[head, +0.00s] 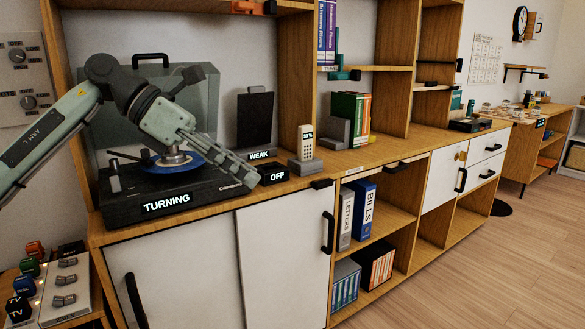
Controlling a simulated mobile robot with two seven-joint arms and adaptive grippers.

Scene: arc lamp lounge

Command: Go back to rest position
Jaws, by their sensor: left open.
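My left gripper (243,174) reaches in from the left over the record player (135,204) on the wooden cabinet. Its fingers are apart and I see nothing between them. They point right and down, over the player's right side near the small black box labelled OFF (273,175). Whether the fingers touch the player is hard to tell. The arm hides part of the blue record (165,166) and the player's raised clear lid (205,90). The player carries a label reading TURNING. My right gripper is not in view.
A pale remote (306,143) stands in a grey holder right of the OFF box. A dark upright panel labelled WEAK (255,120) stands behind. Shelves with books (350,118) and binders (363,205) are to the right. The wood floor (480,275) at right is clear.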

